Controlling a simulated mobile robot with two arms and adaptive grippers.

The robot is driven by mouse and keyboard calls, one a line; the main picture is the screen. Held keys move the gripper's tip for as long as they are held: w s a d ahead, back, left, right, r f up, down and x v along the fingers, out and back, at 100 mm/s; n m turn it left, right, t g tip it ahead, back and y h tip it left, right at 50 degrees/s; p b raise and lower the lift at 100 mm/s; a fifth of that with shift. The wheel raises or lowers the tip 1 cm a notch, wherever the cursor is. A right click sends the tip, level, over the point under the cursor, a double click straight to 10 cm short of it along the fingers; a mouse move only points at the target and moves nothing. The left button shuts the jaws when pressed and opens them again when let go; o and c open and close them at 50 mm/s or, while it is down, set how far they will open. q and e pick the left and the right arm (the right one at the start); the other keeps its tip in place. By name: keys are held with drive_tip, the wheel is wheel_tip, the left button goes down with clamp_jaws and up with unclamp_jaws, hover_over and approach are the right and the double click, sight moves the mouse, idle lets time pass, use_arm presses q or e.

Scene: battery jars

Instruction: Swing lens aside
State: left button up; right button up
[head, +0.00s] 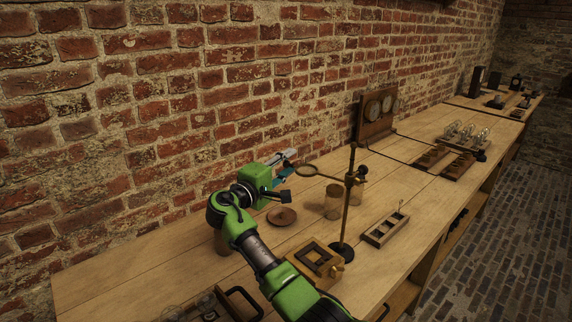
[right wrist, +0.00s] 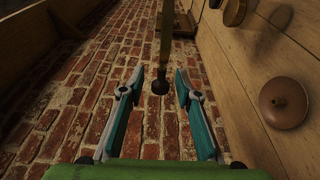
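The lens is a round brass-rimmed ring (head: 307,171) held out to the left of a thin brass stand (head: 347,210) with a dark round base. My right gripper (head: 290,168) is at the lens's left side, above the table. In the right wrist view the gripper (right wrist: 160,76) is open, its teal fingers apart. A brass bar with a black knob (right wrist: 160,87) at its near end, apparently the lens rim seen edge-on, lines up with the gap between the fingers. No contact is clear. My left gripper is out of view.
A brown round lid (head: 282,216) lies below my right gripper, with a jar (head: 333,204) beside the stand. A wooden frame (head: 318,260) and a small tray (head: 386,229) are nearer the front. The brick wall (head: 200,90) runs close behind.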

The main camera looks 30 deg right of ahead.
drive_tip(key=v, duration=1.2)
